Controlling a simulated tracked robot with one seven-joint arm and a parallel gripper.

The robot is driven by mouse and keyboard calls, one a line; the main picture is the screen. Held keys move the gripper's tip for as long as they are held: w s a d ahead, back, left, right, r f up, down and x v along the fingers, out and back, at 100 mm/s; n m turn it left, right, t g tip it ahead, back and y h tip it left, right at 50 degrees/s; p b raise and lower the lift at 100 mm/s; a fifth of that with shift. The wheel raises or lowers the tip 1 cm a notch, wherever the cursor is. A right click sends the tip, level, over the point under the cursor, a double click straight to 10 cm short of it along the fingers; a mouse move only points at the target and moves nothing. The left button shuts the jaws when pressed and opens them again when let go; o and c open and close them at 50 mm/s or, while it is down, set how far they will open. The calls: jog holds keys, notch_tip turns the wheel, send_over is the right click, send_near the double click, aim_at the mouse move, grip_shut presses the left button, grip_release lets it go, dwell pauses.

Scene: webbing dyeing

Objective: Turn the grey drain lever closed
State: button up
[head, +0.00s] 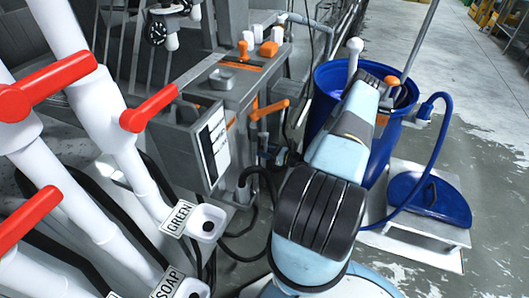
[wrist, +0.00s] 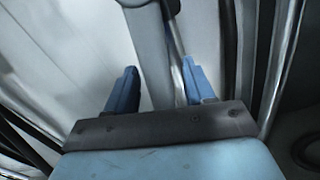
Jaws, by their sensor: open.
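In the wrist view my gripper (wrist: 157,85) is open, its two blue fingers apart with nothing clasped between them. A thin grey rod (wrist: 174,38) with a dark end at the top edge runs down beside the right finger. I cannot tell whether this rod is the grey drain lever, or whether the finger touches it. Pale panels and a grey upright strip lie beyond the fingers. In the head view my arm reaches away toward the blue tub (head: 325,82), and its own links hide the gripper. No grey drain lever can be picked out for certain there.
Red-handled white pipes (head: 100,90) crowd the left, above cups labelled GREEN (head: 207,223) and SOAP (head: 187,288). A grey machine with orange levers (head: 270,108) stands at centre. Wet floor lies right.

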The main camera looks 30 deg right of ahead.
grip_shut()
dwell(0.5)
